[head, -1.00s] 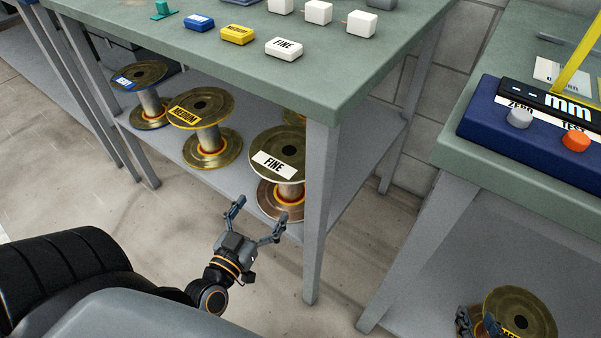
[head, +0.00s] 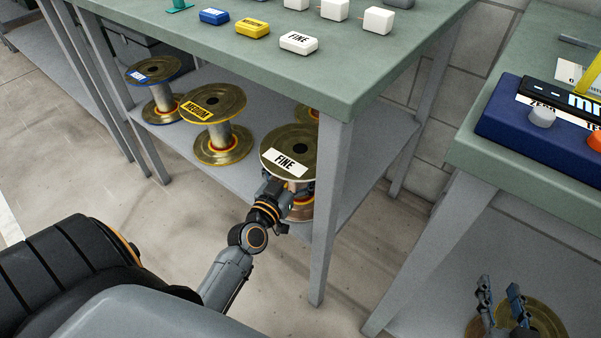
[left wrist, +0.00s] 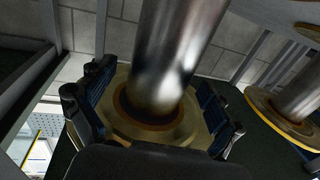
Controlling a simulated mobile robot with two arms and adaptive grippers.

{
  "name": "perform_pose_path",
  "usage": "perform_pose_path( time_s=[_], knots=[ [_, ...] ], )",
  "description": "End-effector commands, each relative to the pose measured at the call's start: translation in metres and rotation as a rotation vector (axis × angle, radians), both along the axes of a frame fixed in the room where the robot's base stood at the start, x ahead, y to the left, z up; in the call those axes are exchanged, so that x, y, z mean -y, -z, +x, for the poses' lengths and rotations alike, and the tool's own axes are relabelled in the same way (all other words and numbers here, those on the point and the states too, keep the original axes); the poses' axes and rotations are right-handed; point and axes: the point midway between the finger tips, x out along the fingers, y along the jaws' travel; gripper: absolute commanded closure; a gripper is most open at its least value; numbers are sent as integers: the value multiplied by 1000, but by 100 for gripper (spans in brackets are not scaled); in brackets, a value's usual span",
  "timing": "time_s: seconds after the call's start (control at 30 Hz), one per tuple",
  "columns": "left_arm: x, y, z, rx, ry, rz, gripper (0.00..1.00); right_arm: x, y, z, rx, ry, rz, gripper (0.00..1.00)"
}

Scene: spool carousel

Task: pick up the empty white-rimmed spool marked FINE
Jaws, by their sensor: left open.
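The FINE spool (head: 274,150) stands on the shelf under the green-topped table, its white-rimmed top flange labelled FINE. My left gripper (head: 283,190) is at the spool's core, below the top flange, partly hidden by it. In the left wrist view, the bare metal core (left wrist: 168,60) rises between the open fingers of my left gripper (left wrist: 150,105), above the lower flange (left wrist: 150,128). I cannot tell whether the fingers touch the core. My right gripper (head: 499,284) is at the lower right, fingers apart, in front of a brass-coloured spool (head: 545,318).
The MEDIUM spool (head: 214,103) and a blue-rimmed spool (head: 152,71) stand left on the same shelf (head: 265,112); another spool (head: 305,113) is behind. A table leg (head: 327,215) stands close right of the FINE spool. Labelled blocks lie on the tabletop (head: 345,75).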

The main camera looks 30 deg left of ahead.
Motion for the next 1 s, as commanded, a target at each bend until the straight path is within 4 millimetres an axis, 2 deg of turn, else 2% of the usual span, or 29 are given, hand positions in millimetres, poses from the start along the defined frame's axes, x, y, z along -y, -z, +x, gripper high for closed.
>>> perform_pose_path(
  time_s=[0.27, 0.7, 1.0],
  knots=[
    [0, 0, 4, -1, 1, 0, 9, -1, -2, 1, 11, -1, 3, 63],
    [0, 0, 4, 0, 0, 0, 96, -1, -2, 1, 10, 0, 2, 63],
    [-1, -4, 4, 8, -2, 2, 99, -1, -2, 1, 8, 0, 2, 63]
  ],
)
